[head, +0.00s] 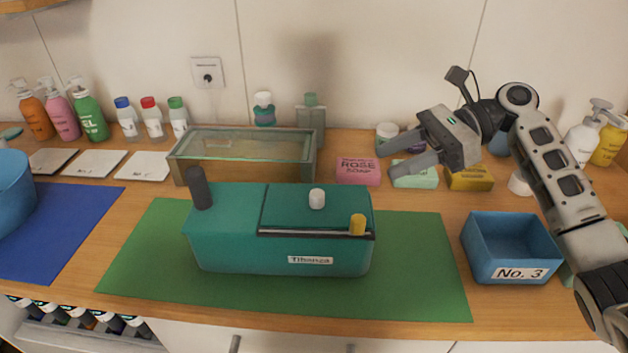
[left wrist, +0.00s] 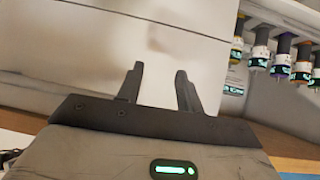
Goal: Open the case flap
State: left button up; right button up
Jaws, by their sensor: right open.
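A teal case (head: 275,250) sits on a green mat (head: 420,285) in the middle of the counter. Its flap (head: 290,207) covers the right part of the top, lies closed, and bears a white knob (head: 317,198). A yellow knob (head: 357,224) stands at the flap's front right, and a dark post (head: 199,187) rises at the case's left end. My right gripper (head: 382,161) is open and empty, above and behind the case to its right. My left gripper (left wrist: 158,85) is open and empty in the left wrist view, facing white panels; it is outside the head view.
A blue bin labelled No. 3 (head: 510,248) stands right of the mat. A glass-topped box (head: 245,155) stands behind the case. Soap boxes (head: 358,171) lie near my right gripper. Bottles (head: 88,112) line the wall. A blue mat (head: 70,220) and pot lie left.

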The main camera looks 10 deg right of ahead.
aim_at(319, 193)
jog(key=x, duration=0.4)
jog(key=p+x, duration=0.1)
jog(key=x, duration=0.9)
jog(key=shift+s+a+p, duration=0.1)
jog(key=shift+s+p, duration=0.2)
jog(key=shift+p, duration=0.05)
grip_shut()
